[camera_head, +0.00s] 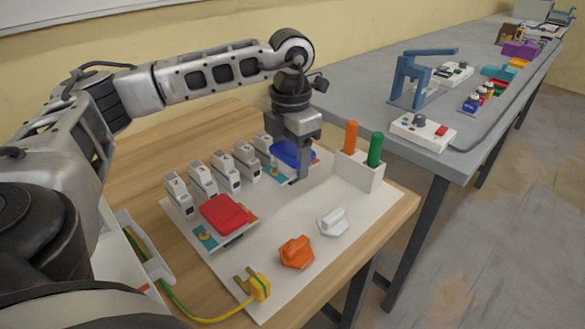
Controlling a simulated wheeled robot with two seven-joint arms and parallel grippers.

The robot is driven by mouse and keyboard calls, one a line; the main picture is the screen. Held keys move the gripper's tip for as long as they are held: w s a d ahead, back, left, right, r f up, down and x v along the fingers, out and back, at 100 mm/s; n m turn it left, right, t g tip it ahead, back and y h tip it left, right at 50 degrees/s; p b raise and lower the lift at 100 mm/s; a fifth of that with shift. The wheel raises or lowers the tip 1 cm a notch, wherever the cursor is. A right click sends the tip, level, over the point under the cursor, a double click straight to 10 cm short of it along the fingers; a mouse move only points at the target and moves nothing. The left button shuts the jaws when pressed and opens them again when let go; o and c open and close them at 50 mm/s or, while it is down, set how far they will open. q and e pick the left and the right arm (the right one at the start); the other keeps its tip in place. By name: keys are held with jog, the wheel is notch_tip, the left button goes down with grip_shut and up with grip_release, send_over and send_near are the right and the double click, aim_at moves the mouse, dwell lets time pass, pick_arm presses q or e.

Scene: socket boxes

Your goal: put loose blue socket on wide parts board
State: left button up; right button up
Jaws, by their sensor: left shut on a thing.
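The blue socket (292,153) is at the far side of the white board, partly hidden behind my left gripper's fingers. My left gripper (299,172) points down from above and is shut on the blue socket. I cannot tell whether the socket touches the surface under it. The wide white parts board (343,259) lies on the wooden table. A red socket-like box (225,213) sits on it, with a teal part at its near left. My right gripper is not in view.
Several white numbered switch blocks (202,180) stand in a row at the left. A white holder (359,172) carries orange and green pegs. An orange knob (296,252), a white knob (332,221) and a yellow plug (260,288) with cable sit nearer. A grey table (365,103) stands behind.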

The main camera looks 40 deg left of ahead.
aim_at(293, 170)
pick_arm(q)
jog(key=shift+w+f, duration=0.25)
jog(key=shift+f, duration=0.05)
jog(key=shift+w+a+f, duration=0.1)
jog(key=shift+w+f, duration=0.05)
jog(key=shift+f, duration=0.8)
jog(key=shift+w+a+f, duration=0.1)
jog(key=shift+f, duration=0.8)
jog(key=shift+f, duration=0.15)
jog(key=o, duration=1.1)
jog(key=shift+c, duration=0.2)
notch_tip(293, 170, up, 12)
jog(key=shift+r, duration=0.2)
